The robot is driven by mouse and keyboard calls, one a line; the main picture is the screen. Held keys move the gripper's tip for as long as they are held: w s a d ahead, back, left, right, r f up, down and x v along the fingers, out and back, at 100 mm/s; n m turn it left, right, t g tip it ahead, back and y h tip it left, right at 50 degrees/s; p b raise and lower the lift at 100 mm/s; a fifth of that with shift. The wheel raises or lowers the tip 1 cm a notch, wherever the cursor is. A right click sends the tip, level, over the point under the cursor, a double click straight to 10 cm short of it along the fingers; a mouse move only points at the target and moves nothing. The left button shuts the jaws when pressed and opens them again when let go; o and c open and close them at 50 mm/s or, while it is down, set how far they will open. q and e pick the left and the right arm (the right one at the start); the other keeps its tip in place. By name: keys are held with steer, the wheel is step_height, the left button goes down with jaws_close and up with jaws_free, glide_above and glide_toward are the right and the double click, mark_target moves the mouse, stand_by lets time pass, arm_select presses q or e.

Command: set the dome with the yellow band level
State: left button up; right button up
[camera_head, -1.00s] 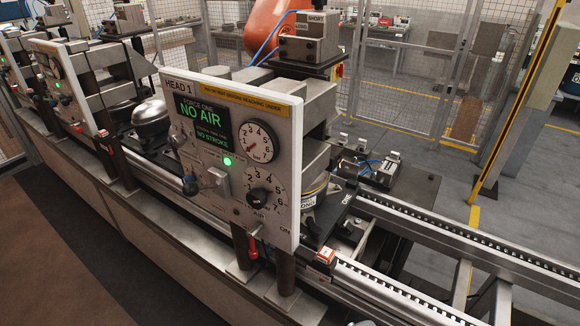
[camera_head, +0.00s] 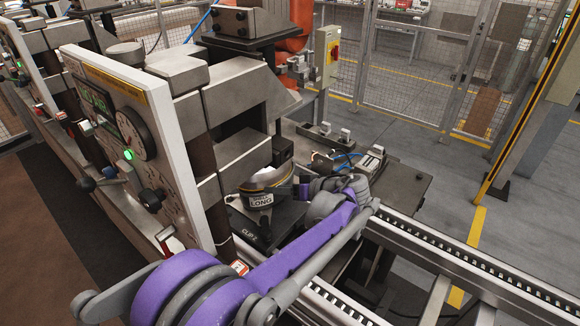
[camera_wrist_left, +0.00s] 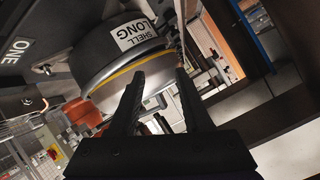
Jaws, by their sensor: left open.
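The dome with the yellow band (camera_head: 262,181) sits on the dark shell labelled SHELL LONG (camera_head: 260,201), under the press head. In the left wrist view the yellow band (camera_wrist_left: 122,74) runs slanted around the dark shell (camera_wrist_left: 105,45), with the pale dome (camera_wrist_left: 150,84) beside it. I cannot tell from this slanted view how far the dome is tilted. My right gripper is not in view.
The press panel (camera_head: 140,135) with gauge and knobs stands close on the left. The press frame (camera_head: 235,100) overhangs the shell. Conveyor rails (camera_head: 450,260) run to the lower right. A grey table (camera_head: 400,185) with fittings is behind. Open floor lies beyond it.

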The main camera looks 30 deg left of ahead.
arm_select(q)
steer(key=w+a+r+n+g+y, duration=0.2)
steer(key=w+r+n+y, duration=0.1)
steer(key=w+n+y, duration=0.3)
steer(key=shift+h, duration=0.6)
steer(key=a, duration=1)
steer(key=shift+s+a+f+p, duration=0.15)
steer(key=shift+s+a+p, duration=0.05)
steer(key=shift+a+p, duration=0.1)
jaws_close()
stand_by(0.5)
steer(key=shift+r+p, duration=0.35)
steer(key=shift+r, duration=0.2)
steer(key=shift+w+n, duration=0.1)
steer(key=shift+n, duration=0.2)
